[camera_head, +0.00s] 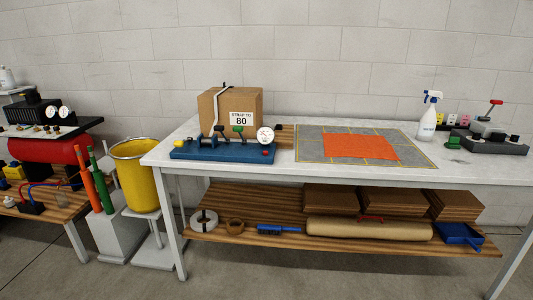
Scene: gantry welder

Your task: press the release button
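A blue strapping tool (222,151) lies along the front left of the white table (290,172). It carries several dark posts and levers, a green knob (238,129) and a round white dial (265,135). A small red button (265,154) sits at the right end of its blue base, below the dial. No label marks any button as the release, so I cannot tell which one it is. A cardboard box (214,104) marked "STRAP TO 80" stands right behind the tool, with a strap over it. My gripper is not in view.
A grey and orange mat (310,148) lies right of the tool. A spray bottle (428,118) and a dark lever device (490,138) stand at the right. A yellow bin (140,180) and a bench with a red tank (48,150) are at the left.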

